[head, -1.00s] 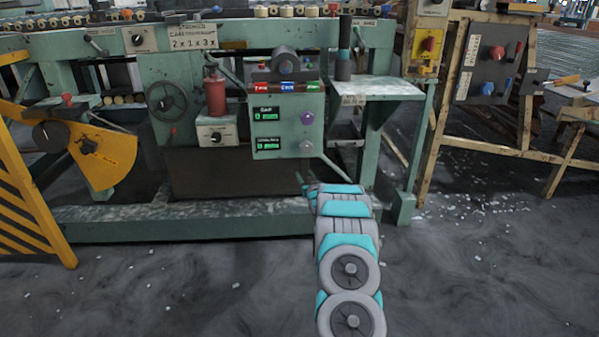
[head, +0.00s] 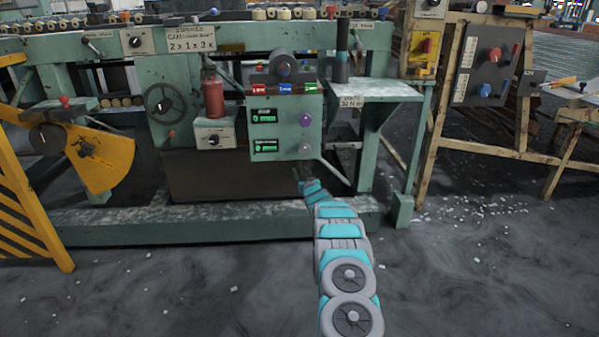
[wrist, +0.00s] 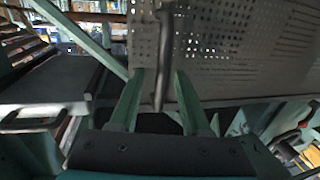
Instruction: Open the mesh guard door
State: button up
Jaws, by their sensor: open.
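In the wrist view, a grey perforated mesh panel (wrist: 235,50) fills the upper right. A dark, upright, curved bar handle (wrist: 163,60) stands in front of it. My gripper (wrist: 158,80) is open, and its two green fingers reach up on either side of the handle's lower part; I cannot tell whether they touch it. In the head view, my gripper (head: 299,174) is small and dark at the arm's far end, beside a dark brown panel (head: 225,175) low on the green machine. No mesh holes or handle can be made out there.
A green control box (head: 280,130) with buttons and displays sits above my gripper. A green side table (head: 375,90) stands to its right. A green base beam (head: 180,222) crosses below. A yellow striped guard (head: 30,215) is at left. The floor in front is mostly clear.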

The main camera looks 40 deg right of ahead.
jog(key=shift+w+d, duration=0.2)
jog(key=shift+w, duration=0.5)
grip_shut()
dwell(1.2)
